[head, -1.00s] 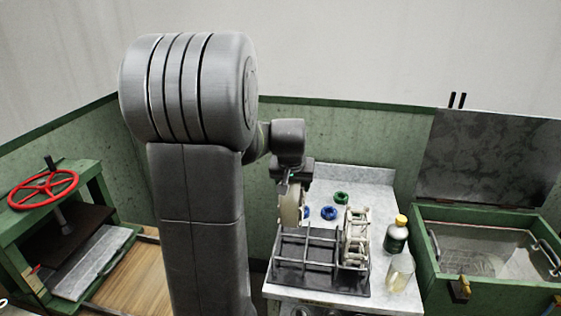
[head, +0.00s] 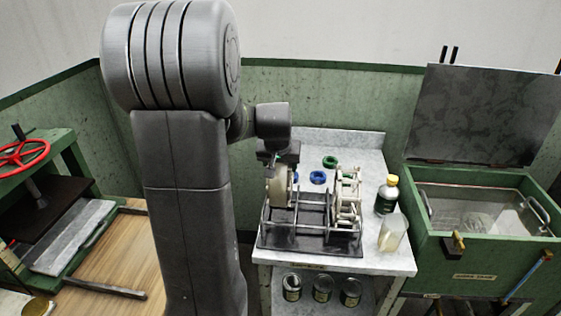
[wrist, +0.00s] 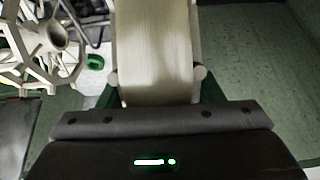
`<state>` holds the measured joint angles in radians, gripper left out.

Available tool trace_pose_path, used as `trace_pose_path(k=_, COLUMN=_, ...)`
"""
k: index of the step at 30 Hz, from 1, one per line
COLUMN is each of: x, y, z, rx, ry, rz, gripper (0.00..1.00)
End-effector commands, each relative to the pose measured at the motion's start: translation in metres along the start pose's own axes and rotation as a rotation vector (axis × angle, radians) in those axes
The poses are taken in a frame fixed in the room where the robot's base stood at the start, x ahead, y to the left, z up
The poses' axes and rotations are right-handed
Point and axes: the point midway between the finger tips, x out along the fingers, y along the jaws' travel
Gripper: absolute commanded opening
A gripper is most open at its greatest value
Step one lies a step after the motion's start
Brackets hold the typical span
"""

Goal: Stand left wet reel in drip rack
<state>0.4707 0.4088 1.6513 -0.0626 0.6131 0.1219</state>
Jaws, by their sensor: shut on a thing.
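My gripper (head: 281,163) is shut on a pale reel (head: 279,187), held upright at the left part of the drip rack (head: 310,247). The held reel's lower edge is at the rack's rails, partly behind the bars; I cannot tell whether it touches them. In the wrist view the reel's pale, broad face (wrist: 155,45) lies between my gripper's green fingers (wrist: 157,88). A second pale, spoked reel (head: 347,200) stands in the right part of the rack; it also shows at the left of the wrist view (wrist: 45,45).
The rack stands on a grey table (head: 385,262). A dark bottle with a yellow cap (head: 386,197) and a clear beaker (head: 393,234) stand right of it. Blue (head: 318,177) and green (head: 330,162) rings lie behind. A green open-lidded basin (head: 475,257) is at the right.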

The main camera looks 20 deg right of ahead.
Motion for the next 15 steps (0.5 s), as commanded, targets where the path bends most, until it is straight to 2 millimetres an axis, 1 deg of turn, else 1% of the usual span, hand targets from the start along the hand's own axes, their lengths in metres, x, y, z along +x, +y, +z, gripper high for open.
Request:
trace_pose_path(k=1, x=0.009, y=0.0, z=0.005, rx=0.0, ry=0.0, rz=0.0, gripper=0.33)
trace_pose_path(k=6, x=0.028, y=0.0, z=0.014, rx=0.0, ry=0.002, rz=0.0, gripper=0.33)
trace_pose_path(k=12, x=0.046, y=0.0, z=0.023, rx=0.0, ry=0.002, rz=0.0, gripper=0.33)
trace_pose_path(k=15, x=0.051, y=0.0, z=0.025, rx=0.0, ry=0.002, rz=0.0, gripper=0.33)
